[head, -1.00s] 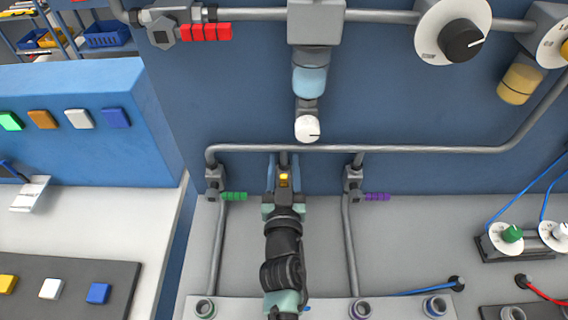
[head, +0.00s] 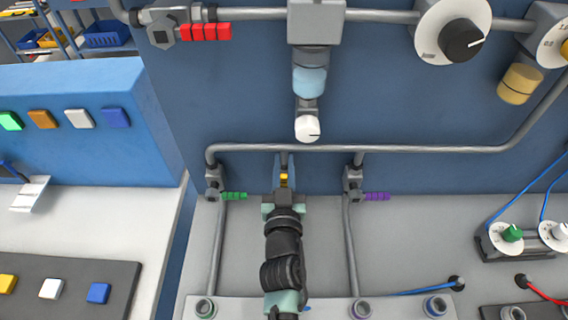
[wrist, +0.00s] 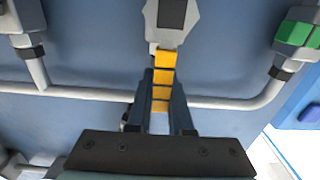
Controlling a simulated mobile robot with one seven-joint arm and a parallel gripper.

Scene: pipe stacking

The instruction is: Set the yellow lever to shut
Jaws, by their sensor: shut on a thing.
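The yellow lever (wrist: 162,78) is a row of ribbed yellow segments running from a grey valve body (wrist: 171,22) toward my gripper in the wrist view. In the head view only a small part of the yellow lever (head: 284,178) shows between my fingers. My gripper (wrist: 162,90) is shut on the lever, with one dark finger on each side of it. In the head view my gripper (head: 284,168) is at the middle drop of the grey pipe. My fingers and wrist hide most of the valve there.
A valve with a green lever (head: 234,196) stands close on the left and one with a purple lever (head: 377,197) close on the right. The horizontal pipe (head: 420,149) and a white dial (head: 307,128) are just above my gripper. A red lever (head: 206,31) is higher up.

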